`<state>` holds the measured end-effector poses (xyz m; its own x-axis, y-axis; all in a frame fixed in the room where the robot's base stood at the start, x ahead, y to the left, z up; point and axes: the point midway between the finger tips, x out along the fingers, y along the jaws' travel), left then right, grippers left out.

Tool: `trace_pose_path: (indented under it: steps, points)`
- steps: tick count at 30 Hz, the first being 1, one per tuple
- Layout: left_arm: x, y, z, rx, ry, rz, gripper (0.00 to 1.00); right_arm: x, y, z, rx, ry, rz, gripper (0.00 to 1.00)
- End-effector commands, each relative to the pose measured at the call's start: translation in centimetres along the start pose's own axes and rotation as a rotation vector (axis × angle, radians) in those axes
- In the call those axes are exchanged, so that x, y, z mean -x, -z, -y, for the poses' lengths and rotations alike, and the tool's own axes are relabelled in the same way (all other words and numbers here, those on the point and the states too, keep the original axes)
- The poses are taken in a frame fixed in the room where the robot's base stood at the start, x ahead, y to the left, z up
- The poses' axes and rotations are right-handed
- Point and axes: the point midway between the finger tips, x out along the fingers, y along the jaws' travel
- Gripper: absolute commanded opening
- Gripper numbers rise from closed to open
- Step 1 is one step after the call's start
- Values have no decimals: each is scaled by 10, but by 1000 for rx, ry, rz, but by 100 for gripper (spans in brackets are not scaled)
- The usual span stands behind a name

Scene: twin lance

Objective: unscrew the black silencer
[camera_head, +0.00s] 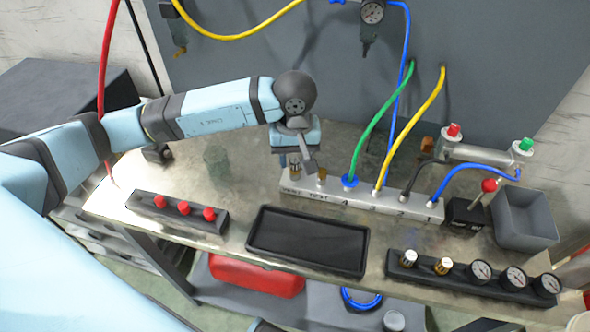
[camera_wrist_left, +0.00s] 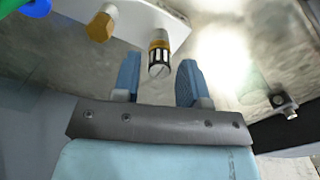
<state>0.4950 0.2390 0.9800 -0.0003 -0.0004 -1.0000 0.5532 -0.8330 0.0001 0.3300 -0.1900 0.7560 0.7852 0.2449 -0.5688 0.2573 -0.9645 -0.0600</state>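The silencer, with a brass collar and a dark-and-pale ribbed body, shows in the left wrist view (camera_wrist_left: 158,58). It sits on the pale manifold block (camera_head: 365,196), at its left end, where it shows small in the head view (camera_head: 295,171). A brass fitting (camera_head: 321,176) stands next to it on the block, also in the wrist view (camera_wrist_left: 101,24). My left gripper (camera_wrist_left: 158,78) is open, its blue fingers on either side of the silencer's tip with gaps showing. Whether they touch it cannot be told from the head view. My right gripper is not in view.
A black empty tray (camera_head: 308,240) lies in front of the manifold. A strip with red caps (camera_head: 182,208) is left of it; a strip with gauges and two silencers (camera_head: 470,276) is right. Green, yellow and blue hoses (camera_head: 372,135) rise behind. A grey bin (camera_head: 525,219) stands right.

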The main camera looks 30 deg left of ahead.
Motion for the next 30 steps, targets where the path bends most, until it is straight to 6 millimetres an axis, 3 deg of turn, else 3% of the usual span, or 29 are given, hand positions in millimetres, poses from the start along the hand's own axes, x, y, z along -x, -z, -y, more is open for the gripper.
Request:
trace_pose_path:
  steps: [1, 4, 16, 21, 27, 30]
  points:
    - [-11, 2, 0, -81, -1, -7, 39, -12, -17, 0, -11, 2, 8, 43]
    - [-11, 2, 0, -246, -2, -7, 39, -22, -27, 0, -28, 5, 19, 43]
    - [-9, 1, 0, -879, 0, -6, 39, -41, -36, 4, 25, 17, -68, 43]
    - [-3, 0, 0, -1006, 1, -2, 39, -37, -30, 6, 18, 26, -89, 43]
    - [-1, 0, 0, -1012, 1, -1, 39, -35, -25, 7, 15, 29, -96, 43]
    - [-1, 0, 0, -1011, 0, -1, 16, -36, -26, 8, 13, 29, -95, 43]
